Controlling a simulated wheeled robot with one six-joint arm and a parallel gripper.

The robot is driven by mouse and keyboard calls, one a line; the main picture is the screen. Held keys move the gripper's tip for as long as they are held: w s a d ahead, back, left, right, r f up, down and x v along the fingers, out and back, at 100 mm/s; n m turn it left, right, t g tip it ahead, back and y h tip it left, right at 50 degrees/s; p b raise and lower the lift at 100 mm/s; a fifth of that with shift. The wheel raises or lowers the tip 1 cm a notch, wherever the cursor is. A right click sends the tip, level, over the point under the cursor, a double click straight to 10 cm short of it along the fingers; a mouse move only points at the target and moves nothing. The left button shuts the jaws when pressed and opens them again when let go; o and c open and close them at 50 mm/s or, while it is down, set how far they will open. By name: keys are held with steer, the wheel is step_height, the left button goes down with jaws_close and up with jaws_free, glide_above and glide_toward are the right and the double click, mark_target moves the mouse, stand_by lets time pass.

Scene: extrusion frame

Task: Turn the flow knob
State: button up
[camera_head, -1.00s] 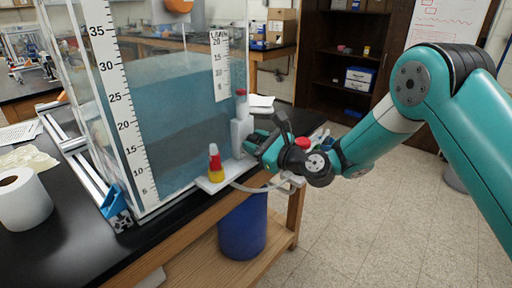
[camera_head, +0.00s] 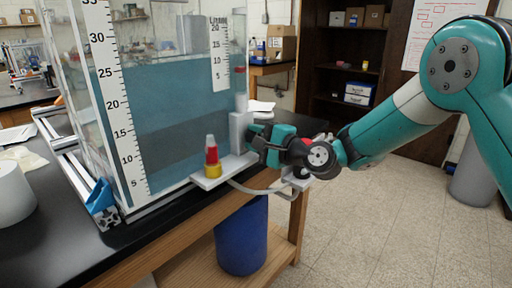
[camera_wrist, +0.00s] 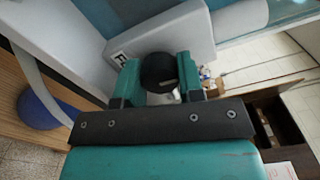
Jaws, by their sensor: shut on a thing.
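The flow knob (camera_wrist: 158,72) is a round black knob with a short pale mark, on the front of a pale grey block (camera_wrist: 190,35) in the wrist view. My gripper (camera_wrist: 158,80) is shut on the knob, one teal finger on each side. In the head view my gripper (camera_head: 262,144) reaches in from the right against the white flow meter block (camera_head: 238,132) at the tank's right edge. The knob is hidden there behind the fingers.
The water tank (camera_head: 165,120) with a printed scale stands on the black bench (camera_head: 60,245). A red and yellow fitting (camera_head: 212,160) sits on a white ledge left of my gripper. A hose (camera_head: 260,190) hangs below. A blue barrel (camera_head: 241,235) stands under the bench.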

steer(key=n+b, duration=0.1)
steer(key=n, duration=0.1)
steer(key=n+b, duration=0.1)
steer(key=b, duration=0.1)
steer(key=n+b, duration=0.2)
steer(key=shift+f+n, duration=0.3)
steer(key=n+b, duration=0.5)
steer(key=b, duration=0.1)
steer(key=shift+s, duration=0.1)
steer(key=n+b, duration=0.5)
steer(key=b, duration=0.1)
steer(key=shift+f+n, duration=0.1)
steer(key=shift+n, duration=0.3)
steer(key=shift+n+b, duration=1.7)
steer(key=shift+b, duration=0.05)
steer(key=shift+r, duration=0.2)
steer(key=o, duration=0.9)
steer(key=shift+r, duration=0.1)
